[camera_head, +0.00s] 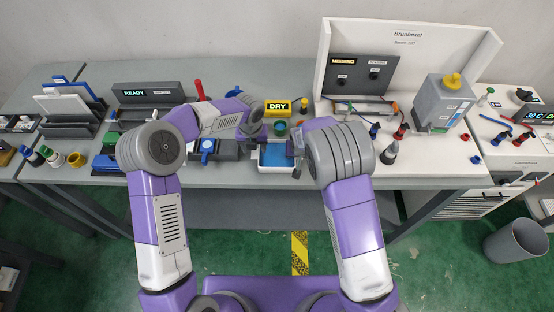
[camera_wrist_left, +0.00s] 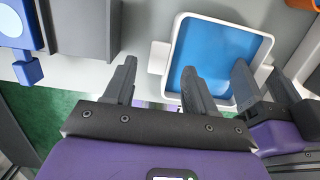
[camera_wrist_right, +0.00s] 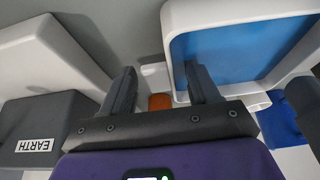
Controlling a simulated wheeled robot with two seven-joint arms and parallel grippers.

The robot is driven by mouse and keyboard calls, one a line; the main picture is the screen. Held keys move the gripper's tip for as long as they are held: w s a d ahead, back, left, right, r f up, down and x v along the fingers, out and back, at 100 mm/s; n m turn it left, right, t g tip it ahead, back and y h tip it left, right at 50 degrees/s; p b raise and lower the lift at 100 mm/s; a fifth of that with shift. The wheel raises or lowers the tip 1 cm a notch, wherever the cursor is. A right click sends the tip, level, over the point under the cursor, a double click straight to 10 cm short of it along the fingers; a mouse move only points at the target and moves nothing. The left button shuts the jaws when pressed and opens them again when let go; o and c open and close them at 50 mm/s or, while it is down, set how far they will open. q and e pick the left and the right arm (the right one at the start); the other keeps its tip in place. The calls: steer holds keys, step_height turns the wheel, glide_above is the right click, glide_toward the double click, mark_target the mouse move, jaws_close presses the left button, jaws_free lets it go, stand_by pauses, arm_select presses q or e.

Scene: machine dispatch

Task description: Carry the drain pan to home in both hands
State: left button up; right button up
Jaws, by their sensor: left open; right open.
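The drain pan, a white-rimmed tray with a blue inside, rests on the grey bench in the head view (camera_head: 276,171). It shows at the upper right in the left wrist view (camera_wrist_left: 224,21) and in the right wrist view (camera_wrist_right: 180,18). My left gripper (camera_head: 254,142) is open at the pan's left side; its fingers (camera_wrist_left: 160,84) are on either side of the line of a white side tab (camera_wrist_left: 158,57). My right gripper (camera_head: 296,144) is open at the pan's right side, partly hidden by its arm. Its fingers (camera_wrist_right: 160,85) appear empty; contact with the pan cannot be told.
A yellow DRY sign (camera_head: 278,107) and a green cup (camera_head: 281,128) stand behind the pan. A blue-knobbed dark block (camera_head: 207,150) is to its left. Green floor lies in front.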

steer(key=shift+s+r, duration=0.1)
steer(key=shift+r, duration=0.15)
arm_select(q)
step_height(320, 180, up, 9)
steer(key=s, duration=0.1)
steer(key=shift+f, duration=0.15)
arm_select(e)
steer(key=v, duration=1.1)
steer(key=shift+s+r, duration=0.2)
steer(key=shift+r, duration=0.05)
